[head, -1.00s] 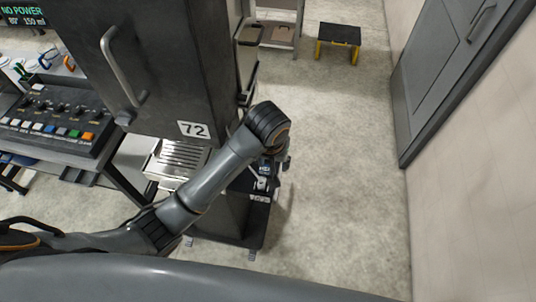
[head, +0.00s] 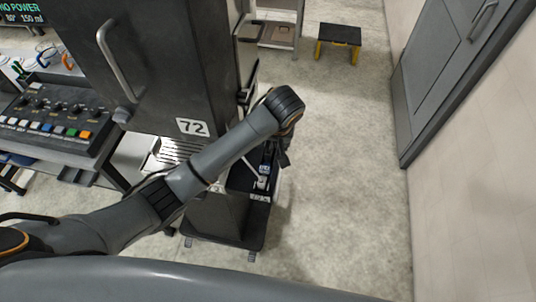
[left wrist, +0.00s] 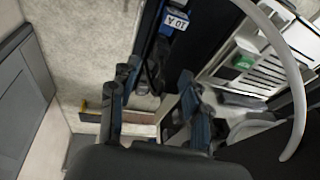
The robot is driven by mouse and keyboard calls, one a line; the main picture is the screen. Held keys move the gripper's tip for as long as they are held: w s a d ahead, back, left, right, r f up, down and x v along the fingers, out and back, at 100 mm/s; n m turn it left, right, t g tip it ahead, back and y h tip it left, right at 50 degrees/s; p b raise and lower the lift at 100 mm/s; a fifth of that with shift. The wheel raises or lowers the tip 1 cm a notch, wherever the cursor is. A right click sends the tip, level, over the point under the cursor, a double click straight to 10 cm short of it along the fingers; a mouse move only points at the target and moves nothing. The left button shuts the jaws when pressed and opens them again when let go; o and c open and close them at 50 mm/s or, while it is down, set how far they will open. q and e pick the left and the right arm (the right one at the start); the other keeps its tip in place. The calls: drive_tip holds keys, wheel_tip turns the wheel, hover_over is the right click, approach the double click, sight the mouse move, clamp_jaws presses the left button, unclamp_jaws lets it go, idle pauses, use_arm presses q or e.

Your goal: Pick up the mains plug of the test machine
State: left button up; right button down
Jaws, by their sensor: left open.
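A metal drip tray (head: 170,154) sits at the machine's front. A control panel (head: 55,122) with coloured buttons is at the left. A pale curved tube (left wrist: 296,75) arcs at the right in the left wrist view. A yellow-legged stool (head: 339,36) stands farther back. The floor at right is clear.

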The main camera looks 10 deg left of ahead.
sight(269, 152)
use_arm(q)
drive_tip(key=shift+w+a+f+p, duration=0.1)
drive_tip(key=shift+a+f+p, duration=0.1)
drive_tip(key=shift+f+p, duration=0.3)
drive_tip(key=p+x, duration=0.1)
drive_tip(key=x, duration=0.2)
drive_tip(key=shift+f, duration=0.25)
drive_tip(key=shift+w+f, duration=0.2)
drive_tip(key=shift+f, duration=0.25)
clamp_jaws()
